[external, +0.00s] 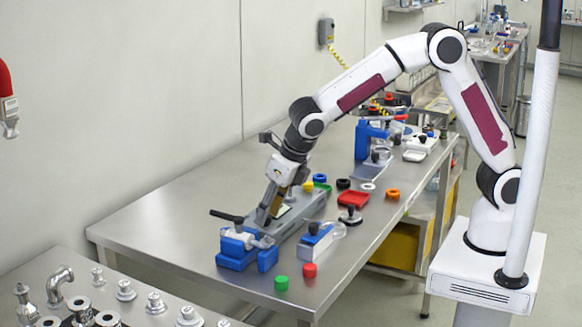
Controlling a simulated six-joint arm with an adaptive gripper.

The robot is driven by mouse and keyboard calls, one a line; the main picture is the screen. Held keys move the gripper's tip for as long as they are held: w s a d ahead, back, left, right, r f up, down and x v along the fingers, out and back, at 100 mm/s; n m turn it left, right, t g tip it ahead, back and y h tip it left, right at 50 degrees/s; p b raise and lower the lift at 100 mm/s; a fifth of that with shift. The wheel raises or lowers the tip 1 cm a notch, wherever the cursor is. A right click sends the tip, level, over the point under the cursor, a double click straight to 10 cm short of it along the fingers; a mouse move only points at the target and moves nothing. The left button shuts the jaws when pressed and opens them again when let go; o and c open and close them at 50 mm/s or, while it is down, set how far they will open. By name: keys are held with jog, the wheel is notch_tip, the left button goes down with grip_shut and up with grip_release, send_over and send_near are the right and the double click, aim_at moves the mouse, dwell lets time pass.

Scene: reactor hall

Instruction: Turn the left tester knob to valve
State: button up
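A long grey device (312,205), which looks like the tester, lies on the steel bench with a small pale panel on top. My gripper (265,216) points down at the near-left part of this device, very close to its top. The left knob cannot be made out; my gripper may cover it. The knob's setting and any labels are too small to read. I cannot tell whether my fingers are open, shut, or touching anything.
A blue vise (235,255) with a dark handle stands just left of my gripper. The bench's left end is clear.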

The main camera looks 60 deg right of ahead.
grip_shut()
jog(key=shift+a+m, duration=0.1)
jog(key=shift+m, duration=0.5)
jog(key=shift+a+f+m+g+h, duration=0.15)
jog(key=shift+m+h, duration=0.4)
jog(key=shift+m, duration=0.6)
jog(key=shift+a+r+m+g+h, duration=0.1)
jog(key=shift+m+g+h, duration=0.15)
jog(key=shift+m+h, duration=0.6)
jog(key=shift+m+y, duration=0.3)
jog(key=shift+m, duration=0.2)
grip_release()
jog(key=shift+d, duration=0.1)
